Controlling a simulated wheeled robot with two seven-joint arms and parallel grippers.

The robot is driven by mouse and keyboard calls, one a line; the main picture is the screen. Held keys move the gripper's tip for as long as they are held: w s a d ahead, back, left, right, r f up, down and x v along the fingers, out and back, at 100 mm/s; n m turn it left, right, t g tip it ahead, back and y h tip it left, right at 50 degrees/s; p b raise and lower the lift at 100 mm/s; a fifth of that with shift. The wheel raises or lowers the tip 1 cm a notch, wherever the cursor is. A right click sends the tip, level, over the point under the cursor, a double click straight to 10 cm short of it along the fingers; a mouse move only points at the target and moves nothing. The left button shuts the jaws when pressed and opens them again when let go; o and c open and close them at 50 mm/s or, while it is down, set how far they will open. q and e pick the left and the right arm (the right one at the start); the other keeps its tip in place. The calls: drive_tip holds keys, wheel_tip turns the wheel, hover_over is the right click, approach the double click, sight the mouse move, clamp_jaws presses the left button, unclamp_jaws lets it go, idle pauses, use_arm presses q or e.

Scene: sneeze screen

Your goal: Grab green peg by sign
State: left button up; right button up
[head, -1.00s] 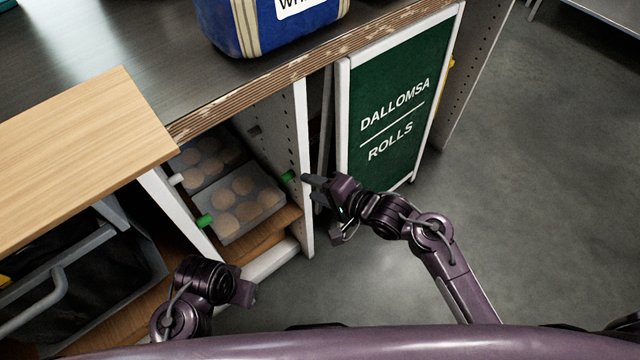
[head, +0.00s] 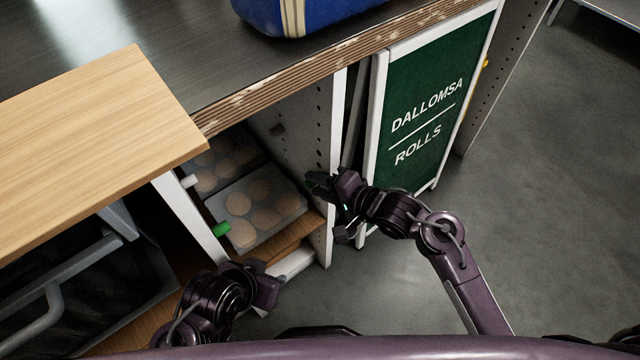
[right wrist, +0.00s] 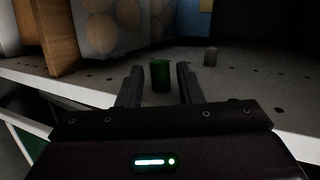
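The green peg (right wrist: 160,75) by the sign sticks out of a pale perforated upright panel. In the right wrist view it stands between the two fingers of my right gripper (right wrist: 157,84), with a visible gap to each finger. In the head view my right gripper (head: 322,186) is at the panel edge left of the green sign (head: 424,105), and mostly hides this peg. The sign reads "DALLOMSA ROLLS". My left gripper (head: 268,287) is low, in front of the shelf; its fingers are unclear.
Another green peg (head: 221,229) and a white peg (head: 189,181) are on the left upright. Trays of round rolls (head: 262,207) lie between the uprights. A grey peg (right wrist: 210,56) shows beyond. A wooden board (head: 90,140) overhangs at left.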

clamp_jaws()
drive_tip(key=shift+s+a+p, duration=0.55)
drive_tip(key=shift+a+p, duration=0.05)
drive_tip(key=shift+a, duration=0.2)
idle(0.6)
drive_tip(key=shift+s+a, duration=0.2)
drive_tip(key=shift+a, duration=0.05)
idle(0.8)
drive_tip(key=s+a+p, duration=0.1)
drive_tip(key=a+p, duration=0.1)
drive_tip(key=shift+s+a, duration=0.3)
drive_tip(key=shift+s, duration=0.1)
idle(0.3)
